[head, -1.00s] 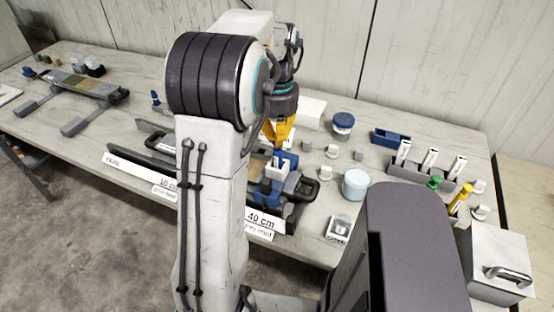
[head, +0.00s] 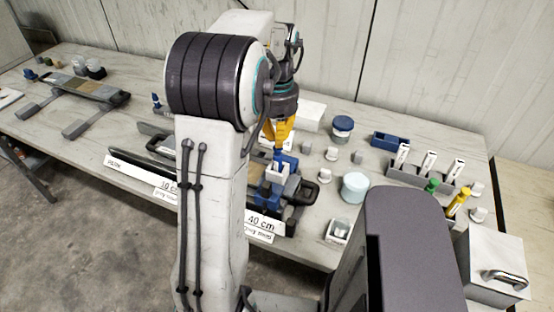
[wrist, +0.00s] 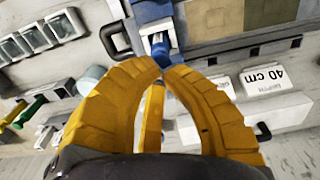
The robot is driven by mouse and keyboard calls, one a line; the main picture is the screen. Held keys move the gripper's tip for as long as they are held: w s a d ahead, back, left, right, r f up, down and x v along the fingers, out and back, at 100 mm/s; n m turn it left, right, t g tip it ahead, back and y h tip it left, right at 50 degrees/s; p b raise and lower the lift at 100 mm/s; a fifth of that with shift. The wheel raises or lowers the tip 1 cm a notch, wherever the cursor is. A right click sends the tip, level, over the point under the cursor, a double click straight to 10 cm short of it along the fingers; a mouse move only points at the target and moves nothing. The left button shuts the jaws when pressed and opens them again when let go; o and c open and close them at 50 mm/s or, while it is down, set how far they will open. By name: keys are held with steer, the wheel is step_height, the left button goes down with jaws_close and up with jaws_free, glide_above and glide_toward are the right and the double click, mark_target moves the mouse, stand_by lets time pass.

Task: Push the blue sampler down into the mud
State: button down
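My gripper (head: 278,142) has yellow fingers and points down over the near-middle of the table. In the wrist view its fingertips (wrist: 161,66) come together on the top of the blue sampler (wrist: 160,45). In the head view a blue stem of the sampler (head: 279,157) shows just below the fingers, above a white block with blue sides. This stands over the core liner tray (head: 293,212) by the "40 cm" label (head: 263,222). The label's second line seems to read grey mud. The sampler's lower end and the mud under it are hidden.
A pale round jar (head: 355,186), a blue-lidded jar (head: 343,127) and small white caps stand to the right. A grey rack (head: 420,176) holds white-labelled slots, with green and yellow tools beside it. A metal box (head: 495,265) is at the right edge. My arm hides part of the table.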

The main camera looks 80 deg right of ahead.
steer(key=shift+r+p, duration=2.2)
steer(key=shift+r, duration=0.55)
